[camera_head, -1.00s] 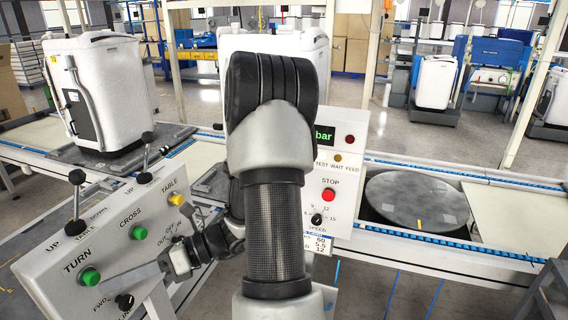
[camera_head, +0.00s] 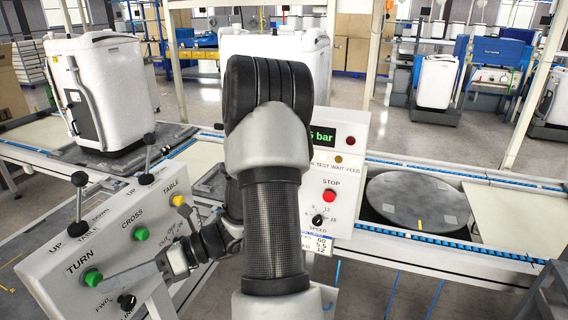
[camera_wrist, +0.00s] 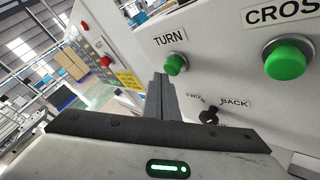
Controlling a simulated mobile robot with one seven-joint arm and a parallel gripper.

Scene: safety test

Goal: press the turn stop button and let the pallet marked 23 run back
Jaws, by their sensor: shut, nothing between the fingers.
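The green TURN button (camera_head: 93,278) is on the sloped grey control panel (camera_head: 60,284). My gripper (camera_head: 106,276) is shut and empty, its tips close beside that button in the head view. In the wrist view, my fingertips (camera_wrist: 161,76) are just left of and below the green TURN button (camera_wrist: 175,64); I cannot tell whether they touch it. A red STOP button (camera_head: 329,195) is on a separate upright panel. A dark pallet (camera_head: 128,162) carries a white tub at the left. No number 23 is readable on any pallet.
A green CROSS button (camera_head: 141,234), a yellow TABLE button (camera_head: 178,200) and a black selector knob (camera_head: 127,301) share the panel. A round grey turntable (camera_head: 418,203) lies in the conveyor at right.

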